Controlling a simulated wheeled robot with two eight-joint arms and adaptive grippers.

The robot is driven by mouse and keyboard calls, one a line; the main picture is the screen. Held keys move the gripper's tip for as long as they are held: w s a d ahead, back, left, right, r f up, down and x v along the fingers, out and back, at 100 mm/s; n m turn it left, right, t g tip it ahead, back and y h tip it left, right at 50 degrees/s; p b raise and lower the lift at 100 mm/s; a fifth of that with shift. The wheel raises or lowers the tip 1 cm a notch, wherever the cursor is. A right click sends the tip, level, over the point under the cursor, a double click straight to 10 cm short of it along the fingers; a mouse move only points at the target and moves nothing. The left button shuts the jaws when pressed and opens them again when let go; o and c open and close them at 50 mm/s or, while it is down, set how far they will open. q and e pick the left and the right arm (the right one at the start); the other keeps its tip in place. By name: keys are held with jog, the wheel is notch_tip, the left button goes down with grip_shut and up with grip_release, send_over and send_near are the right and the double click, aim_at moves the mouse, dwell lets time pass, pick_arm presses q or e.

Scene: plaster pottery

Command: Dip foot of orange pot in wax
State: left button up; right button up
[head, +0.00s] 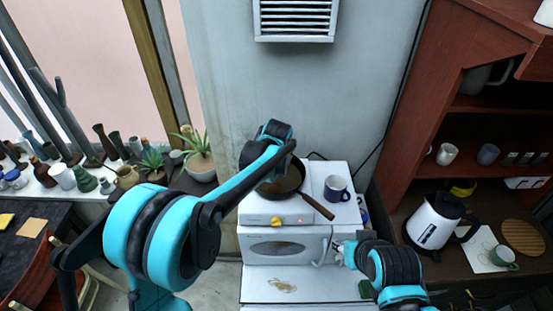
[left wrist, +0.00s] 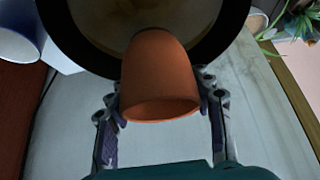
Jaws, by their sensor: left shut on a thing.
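The orange pot (left wrist: 160,78) shows in the left wrist view, clasped between the two fingers of my left gripper (left wrist: 162,92). Its wide rim faces the camera and its narrow end points at the dark pan (left wrist: 72,45). Whether that end touches the wax (left wrist: 108,25) in the pan, I cannot tell. In the head view the pan (head: 291,180) sits on the white stove, and my left arm hides the pot and left gripper. My right gripper (head: 340,250) is low in front of the stove; its fingers are too small to judge.
A blue mug (head: 337,189) stands right of the pan on the white stove (head: 270,222). The pan's handle (head: 318,206) points toward the front right. Potted plants (head: 201,166) stand at left. A white kettle (head: 433,222) stands on the shelf unit at right.

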pick_arm(q)
jog(key=shift+r+p, duration=1.55)
jog(key=shift+r, duration=1.3)
